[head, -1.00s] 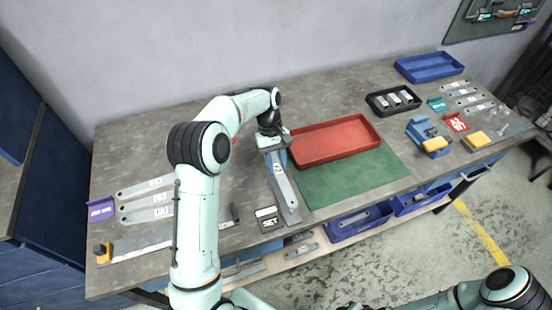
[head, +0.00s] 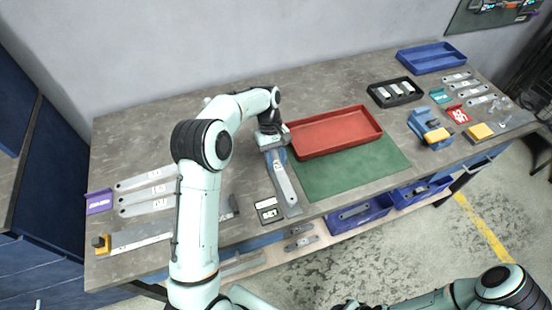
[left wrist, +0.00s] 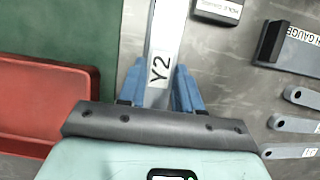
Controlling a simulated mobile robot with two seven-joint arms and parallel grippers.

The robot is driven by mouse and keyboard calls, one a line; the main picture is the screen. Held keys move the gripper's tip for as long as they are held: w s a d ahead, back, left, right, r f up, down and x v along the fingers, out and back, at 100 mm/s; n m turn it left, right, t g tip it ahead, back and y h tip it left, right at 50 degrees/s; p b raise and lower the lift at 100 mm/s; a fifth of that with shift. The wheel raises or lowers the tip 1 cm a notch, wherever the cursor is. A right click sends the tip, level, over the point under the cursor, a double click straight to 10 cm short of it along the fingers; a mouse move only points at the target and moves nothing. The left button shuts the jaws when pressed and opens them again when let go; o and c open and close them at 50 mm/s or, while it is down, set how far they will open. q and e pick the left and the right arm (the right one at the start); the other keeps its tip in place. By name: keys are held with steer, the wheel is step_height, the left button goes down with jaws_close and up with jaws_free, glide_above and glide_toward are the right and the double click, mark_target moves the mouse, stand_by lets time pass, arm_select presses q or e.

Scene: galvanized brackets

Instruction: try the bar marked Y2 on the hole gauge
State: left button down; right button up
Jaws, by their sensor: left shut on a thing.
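The bar marked Y2 (head: 283,183) is a long flat grey metal bar. Its Y2 label shows in the left wrist view (left wrist: 160,68). My left gripper (head: 272,148) is shut on the bar near its far end, with blue fingers on both sides in the left wrist view (left wrist: 158,88). The bar points toward the table's front edge. I cannot tell whether it touches the table. A small dark block (head: 268,213) with white labels, apparently the hole gauge, is beside the bar's near end. It is partly cut off in the left wrist view (left wrist: 217,10). My right gripper is out of view.
A green mat (head: 350,175) and red tray (head: 335,131) lie right of the bar. Left are several flat bars (head: 148,197) and a long gauge (head: 140,238) with an orange block. A black tray (head: 395,92) and blue vise-like fixture (head: 428,128) stand farther right.

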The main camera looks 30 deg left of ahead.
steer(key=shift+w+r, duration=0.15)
arm_select(q)
steer(key=shift+s+f, duration=0.1)
steer(key=shift+f, duration=0.35)
stand_by(1.8)
steer(key=shift+r+p, duration=0.75)
steer(key=shift+r, duration=1.4)
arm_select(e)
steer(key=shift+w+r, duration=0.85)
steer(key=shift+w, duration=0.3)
arm_select(q)
steer(key=shift+f, duration=0.1)
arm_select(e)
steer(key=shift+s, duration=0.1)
arm_select(q)
steer(key=shift+f, duration=1.6)
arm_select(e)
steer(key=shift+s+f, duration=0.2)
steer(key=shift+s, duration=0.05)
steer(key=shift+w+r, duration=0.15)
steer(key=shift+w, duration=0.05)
